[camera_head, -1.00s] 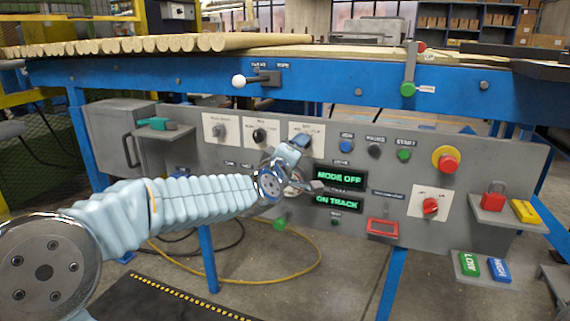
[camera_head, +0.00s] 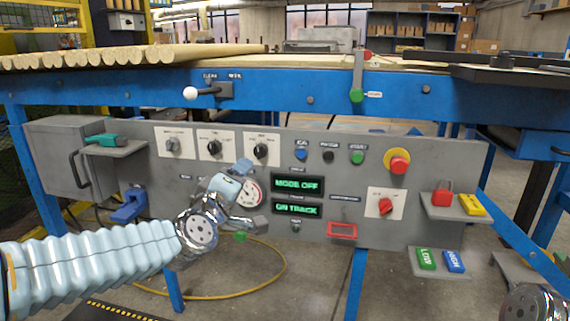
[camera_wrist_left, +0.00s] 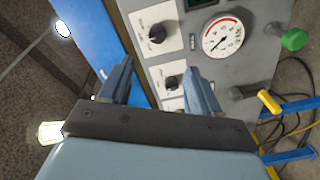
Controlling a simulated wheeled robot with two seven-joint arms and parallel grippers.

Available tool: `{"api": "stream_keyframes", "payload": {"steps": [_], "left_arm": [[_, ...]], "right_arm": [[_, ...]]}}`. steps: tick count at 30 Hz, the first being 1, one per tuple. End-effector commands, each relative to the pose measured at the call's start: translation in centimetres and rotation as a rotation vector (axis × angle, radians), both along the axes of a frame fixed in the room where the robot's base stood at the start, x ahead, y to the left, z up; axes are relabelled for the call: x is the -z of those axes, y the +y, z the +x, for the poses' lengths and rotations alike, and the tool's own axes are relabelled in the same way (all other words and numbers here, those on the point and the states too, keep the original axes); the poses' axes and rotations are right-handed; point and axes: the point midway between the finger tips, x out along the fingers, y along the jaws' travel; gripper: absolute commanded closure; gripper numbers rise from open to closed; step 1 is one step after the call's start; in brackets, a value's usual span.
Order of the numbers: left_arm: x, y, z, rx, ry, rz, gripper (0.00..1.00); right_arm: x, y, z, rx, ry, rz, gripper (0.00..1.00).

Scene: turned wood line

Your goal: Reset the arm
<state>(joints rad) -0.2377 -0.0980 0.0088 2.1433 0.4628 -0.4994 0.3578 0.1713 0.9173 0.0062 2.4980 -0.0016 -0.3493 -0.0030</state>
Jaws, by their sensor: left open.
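My left arm comes in from the left in the head view, in front of the grey control panel (camera_head: 330,170). My left gripper (camera_head: 252,195) hangs before the panel, below the third knob (camera_head: 261,151) and over part of the gauge (camera_head: 250,192). In the left wrist view its two fingers (camera_wrist_left: 160,85) are spread with nothing between them. That view also shows knobs (camera_wrist_left: 157,33) and the gauge (camera_wrist_left: 222,36) beyond the fingers. A rounded metal part of my right arm shows at the lower right of the head view; its gripper is not seen.
The displays (camera_head: 297,184) read MODE OFF and ON TRACK. A red emergency button (camera_head: 398,163), red padlock (camera_head: 443,192) and LOW and HIGH tags (camera_head: 427,259) are at right. A white-knobbed lever (camera_head: 190,93) sticks out above. A yellow hose (camera_head: 270,285) lies on the floor.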

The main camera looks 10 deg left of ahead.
Motion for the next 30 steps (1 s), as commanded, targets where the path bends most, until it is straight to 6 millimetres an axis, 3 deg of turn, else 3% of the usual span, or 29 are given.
{"api": "stream_keyframes", "payload": {"steps": [2,5,8,10,14,15,18,21,24,27,30], "left_arm": [[1.8,-0.5,0.7,0.011,0.043,0.03,0.37],[6.8,-1.5,1.9,0.046,0.155,0.112,0.37],[14.7,-2.8,2.4,0.113,0.324,0.227,0.37],[20.9,-3.6,1.6,0.181,0.454,0.307,0.37],[31.6,-4.9,-2.4,0.335,0.688,0.423,0.37],[34.6,-5.3,-4.3,0.389,0.758,0.451,0.37],[40.9,-6.3,-9.9,0.538,0.917,0.498,0.37],[45.1,-7.3,-15.7,0.684,1.042,0.517,0.37],[47.5,-8.1,-20.3,0.8,1.124,0.518,0.37],[48.6,-8.7,-23.2,0.872,1.168,0.512,0.37],[49.0,-8.9,-24.4,0.902,1.183,0.509,0.37]], "right_arm": [[-0.5,0.0,0.0,0.0,0.0,0.0,1.0],[-1.4,0.1,0.0,-0.001,0.0,0.001,1.0],[-2.7,0.2,-0.1,-0.004,0.0,0.002,1.0],[-3.6,0.3,-0.1,-0.005,0.0,0.003,1.0],[-5.2,0.4,-0.2,-0.008,0.001,0.004,1.0],[-5.6,0.5,-0.2,-0.009,0.001,0.005,1.0],[-6.8,0.6,-0.3,-0.012,0.001,0.006,1.0],[-7.7,0.7,-0.3,-0.014,0.001,0.007,1.0],[-8.2,0.8,-0.4,-0.015,0.002,0.008,1.0],[-8.5,0.9,-0.4,-0.016,0.001,0.008,1.0],[-8.5,0.9,-0.4,-0.016,0.001,0.008,1.0]]}}
